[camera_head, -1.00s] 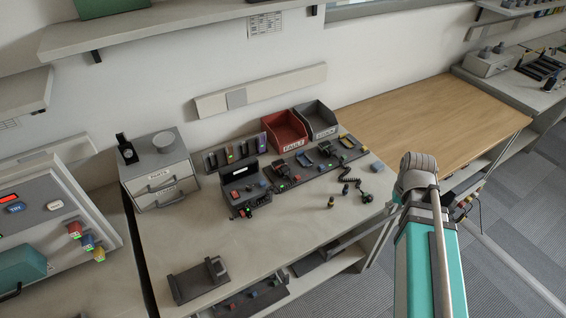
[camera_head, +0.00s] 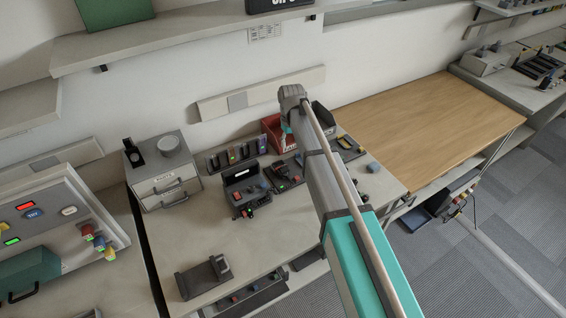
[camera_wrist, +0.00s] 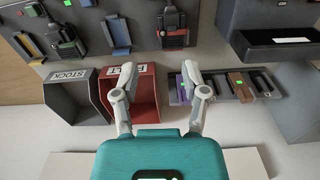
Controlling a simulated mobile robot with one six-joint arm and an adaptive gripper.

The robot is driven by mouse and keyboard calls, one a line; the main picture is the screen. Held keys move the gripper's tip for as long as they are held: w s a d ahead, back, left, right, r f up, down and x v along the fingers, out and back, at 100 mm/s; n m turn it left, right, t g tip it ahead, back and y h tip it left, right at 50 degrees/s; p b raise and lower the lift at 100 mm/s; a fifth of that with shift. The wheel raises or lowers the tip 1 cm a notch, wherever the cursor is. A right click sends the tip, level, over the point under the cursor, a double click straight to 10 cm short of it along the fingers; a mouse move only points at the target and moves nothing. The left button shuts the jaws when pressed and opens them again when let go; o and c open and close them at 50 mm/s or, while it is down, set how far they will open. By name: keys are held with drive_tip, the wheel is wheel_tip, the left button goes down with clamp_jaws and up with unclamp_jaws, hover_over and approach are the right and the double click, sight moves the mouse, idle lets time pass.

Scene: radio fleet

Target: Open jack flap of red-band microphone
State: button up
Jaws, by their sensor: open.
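I cannot make out a red-band microphone or its jack flap in either view. In the head view my arm covers the right part of the bench (camera_head: 175,243), where a coiled cord and dark small parts showed earlier. My gripper (camera_wrist: 158,67) is open and empty in the wrist view, its two fingers apart. Its left finger overlaps the red bin (camera_wrist: 145,84), and its right finger lies in front of the slotted rack. A dark handset (camera_wrist: 173,30) with small red marks stands in a dark holder beyond the fingers; I cannot tell if it is a microphone.
A dark stock bin (camera_wrist: 78,97) stands beside the red bin. The slotted rack (camera_wrist: 225,89) holds coloured pieces. A dark unit (camera_head: 243,187) stands mid-bench, with a drawer box (camera_head: 165,183) to its left and a dark cradle (camera_head: 203,277) in front. The wooden bench (camera_head: 425,125) is bare.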

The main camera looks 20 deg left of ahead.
sight(282, 167)
drive_tip(key=a, duration=0.3)
drive_tip(key=shift+r+n, duration=0.2)
drive_tip(key=shift+n, duration=0.1)
drive_tip(key=shift+f, duration=0.15)
wheel_tip(282, 167, down, 14)
drive_tip(key=b, duration=1.3)
drive_tip(key=shift+r+b, duration=0.25)
drive_tip(key=shift+b, duration=0.05)
